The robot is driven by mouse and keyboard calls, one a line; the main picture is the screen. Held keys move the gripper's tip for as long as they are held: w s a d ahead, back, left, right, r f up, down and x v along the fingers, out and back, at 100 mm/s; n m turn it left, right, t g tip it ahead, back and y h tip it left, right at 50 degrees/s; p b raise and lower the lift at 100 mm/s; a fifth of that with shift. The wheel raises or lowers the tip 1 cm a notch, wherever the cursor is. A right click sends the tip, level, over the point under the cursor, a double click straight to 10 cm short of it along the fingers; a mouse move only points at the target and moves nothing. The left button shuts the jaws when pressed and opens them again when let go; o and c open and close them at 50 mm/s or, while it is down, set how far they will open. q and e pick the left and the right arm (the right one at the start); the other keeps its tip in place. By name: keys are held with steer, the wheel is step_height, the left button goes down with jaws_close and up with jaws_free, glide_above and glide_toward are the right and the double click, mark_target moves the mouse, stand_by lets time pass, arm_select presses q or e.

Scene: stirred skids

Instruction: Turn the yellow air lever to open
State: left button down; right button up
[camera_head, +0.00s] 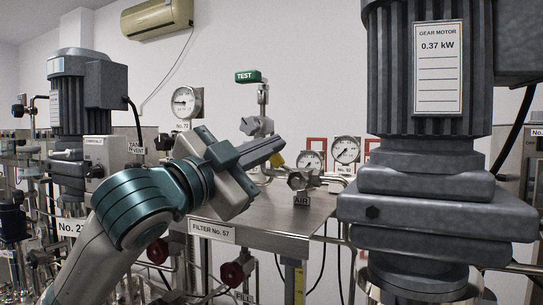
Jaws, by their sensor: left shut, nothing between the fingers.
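My left gripper (279,147) reaches in from the left, with its fingers pointing right and slightly up over the steel skid top. It is shut and holds nothing. A small yellow piece (277,160), which looks like the end of the yellow air lever, shows just below and behind the fingertips. The rest of it is hidden, and I cannot tell whether the fingers touch it. To its right is a metal valve fitting (297,180), with an AIR tag (301,201) below it. My right gripper is not in view.
A large gear motor (424,190) blocks the right side. A green TEST handle (248,76) stands behind the gripper. Two gauges (345,150) sit behind the valve. Red handwheels (231,274) hang below the steel top (265,222), whose middle is bare.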

arm_select(q)
steer(key=n+b, duration=0.1)
steer(key=f+n+b, duration=0.1)
steer(key=a+n+t+b, duration=0.1)
steer(key=shift+w+f+y, duration=0.25)
steer(key=shift+f+y, duration=0.05)
steer(key=shift+w+a+f+b, duration=0.1)
steer(key=shift+a+b, duration=0.2)
steer(key=shift+b, duration=0.05)
steer(key=shift+w+a+f+n+t+y+b, duration=0.1)
steer(key=shift+a+f+n+t+y+b, duration=0.25)
steer(key=shift+n+b, duration=0.4)
steer(key=n+b, duration=0.1)
steer(key=f+n, duration=0.1)
steer(key=shift+w+a+n+t+y+b, duration=0.15)
steer(key=shift+a+n+t+y+b, duration=0.1)
steer(key=shift+n+y+b, duration=0.15)
steer(key=shift+f, duration=0.1)
steer(key=shift+w+a+b, duration=0.1)
steer(key=shift+b, duration=0.25)
steer(key=shift+a, duration=0.1)
